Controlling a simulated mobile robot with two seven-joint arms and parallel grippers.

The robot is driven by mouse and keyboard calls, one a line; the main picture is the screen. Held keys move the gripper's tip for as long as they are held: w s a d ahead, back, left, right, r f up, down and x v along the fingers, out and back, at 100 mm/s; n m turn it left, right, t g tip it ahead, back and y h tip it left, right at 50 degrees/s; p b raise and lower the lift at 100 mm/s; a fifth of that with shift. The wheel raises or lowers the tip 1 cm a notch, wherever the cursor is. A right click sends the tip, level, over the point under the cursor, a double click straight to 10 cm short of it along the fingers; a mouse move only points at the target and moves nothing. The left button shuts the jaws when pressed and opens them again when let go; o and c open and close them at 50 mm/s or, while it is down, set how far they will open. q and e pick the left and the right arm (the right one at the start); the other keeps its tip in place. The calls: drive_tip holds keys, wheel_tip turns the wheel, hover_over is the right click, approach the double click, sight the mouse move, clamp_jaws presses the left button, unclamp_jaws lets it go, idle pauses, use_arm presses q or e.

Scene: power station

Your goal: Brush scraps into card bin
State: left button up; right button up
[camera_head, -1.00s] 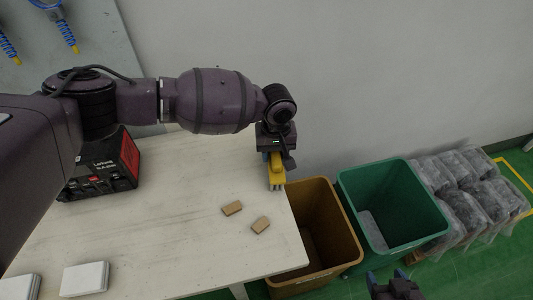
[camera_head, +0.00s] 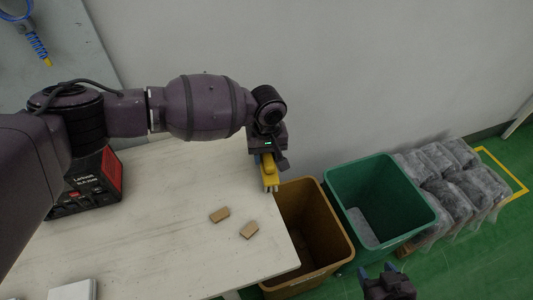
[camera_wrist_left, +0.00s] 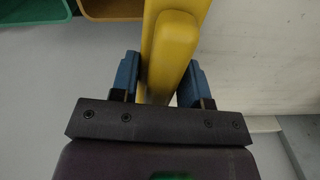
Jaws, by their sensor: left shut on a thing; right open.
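My left gripper (camera_head: 268,158) is shut on a yellow brush (camera_head: 270,178), held at the table's right edge beside the brown bin. The brush's yellow handle (camera_wrist_left: 172,55) shows between the blue fingers in the left wrist view. Two brown card scraps lie on the table: one scrap (camera_head: 220,215) and another scrap (camera_head: 249,230) nearer the right edge, both apart from the brush. The brown bin (camera_head: 338,225) stands against the table's right side. The part of its inside that I see shows no scraps. My right gripper (camera_head: 389,276) is open and empty at the bottom, right of the brown bin.
The pale table (camera_head: 160,245) is mostly clear around the scraps. A black and red device (camera_head: 95,185) stands at its back left. A white object (camera_head: 72,290) lies at the front left. A green bin (camera_head: 410,212) and grey wrapped bags (camera_head: 455,185) stand to the right.

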use_arm(q)
drive_tip(key=shift+r+p, duration=1.3)
drive_tip(key=shift+r, duration=0.8)
drive_tip(key=shift+r+p, duration=0.8)
drive_tip(key=shift+r, duration=0.7)
drive_tip(key=shift+f, duration=0.1)
use_arm(e)
wheel_tip(320, 180, up, 7)
drive_tip(key=w+t, duration=0.1)
drive_tip(key=w, duration=0.1)
drive_tip(key=shift+w+r, duration=0.1)
drive_tip(key=shift+s+f, duration=0.25)
drive_tip(key=shift+s, duration=0.1)
drive_tip(key=shift+w+d+r, duration=0.1)
